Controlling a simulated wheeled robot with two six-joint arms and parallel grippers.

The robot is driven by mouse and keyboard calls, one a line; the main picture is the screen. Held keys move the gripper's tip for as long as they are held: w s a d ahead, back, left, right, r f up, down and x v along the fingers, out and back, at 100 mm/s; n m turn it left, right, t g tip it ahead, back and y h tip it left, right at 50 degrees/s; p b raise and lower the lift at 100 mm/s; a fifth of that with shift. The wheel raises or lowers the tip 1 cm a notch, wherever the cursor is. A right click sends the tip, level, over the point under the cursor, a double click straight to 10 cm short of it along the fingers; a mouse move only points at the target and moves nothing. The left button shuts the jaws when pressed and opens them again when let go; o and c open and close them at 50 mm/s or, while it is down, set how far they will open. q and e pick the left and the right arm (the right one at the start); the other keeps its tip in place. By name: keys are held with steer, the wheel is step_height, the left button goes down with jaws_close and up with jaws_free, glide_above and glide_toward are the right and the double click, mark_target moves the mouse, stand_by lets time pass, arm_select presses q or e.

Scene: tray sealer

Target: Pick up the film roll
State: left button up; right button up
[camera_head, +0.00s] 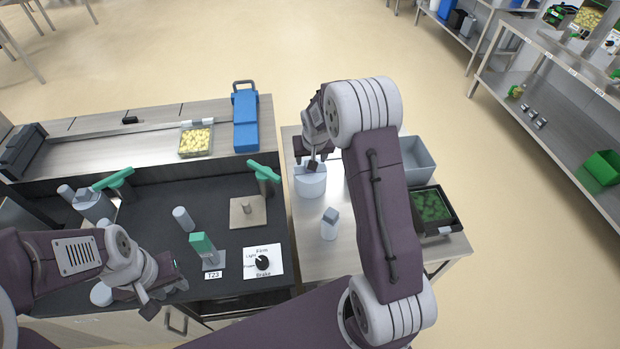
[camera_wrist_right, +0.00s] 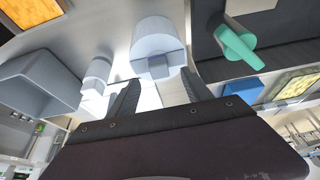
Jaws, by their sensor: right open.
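The film roll appears to be the thick pale blue-grey cylinder (camera_head: 311,187) on the right-hand table. In the right wrist view the film roll (camera_wrist_right: 157,42) lies ahead of the jaws, with a small grey block on its near face. My right gripper (camera_wrist_right: 160,94) is open, with its two dark fingers apart and nothing visible between them. In the head view my right gripper (camera_head: 312,160) is at the far side of the roll, partly hidden by its own arm. My left gripper (camera_head: 164,296) is low over the dark bench's front left; its finger gap is unclear.
A small pale bottle (camera_head: 329,224) stands close to the roll. A grey bin (camera_head: 417,158) and a black tray of green contents (camera_head: 450,222) are to the right. The dark sealer bench (camera_head: 150,235), with green-handled parts and a knob panel (camera_head: 263,262), is to the left.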

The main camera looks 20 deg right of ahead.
mark_target(310, 175)
steer(key=shift+w+d+f, duration=0.15)
steer(key=shift+w+f, duration=0.4)
steer(key=shift+f, duration=0.1)
steer(key=x, duration=0.4)
steer(key=shift+s+d+f, duration=0.1)
steer(key=shift+f, duration=0.1)
steer(key=shift+w+f, duration=0.15)
steer(key=shift+w, duration=0.05)
steer(key=shift+s, duration=0.15)
steer(key=c, duration=0.7)
jaws_close()
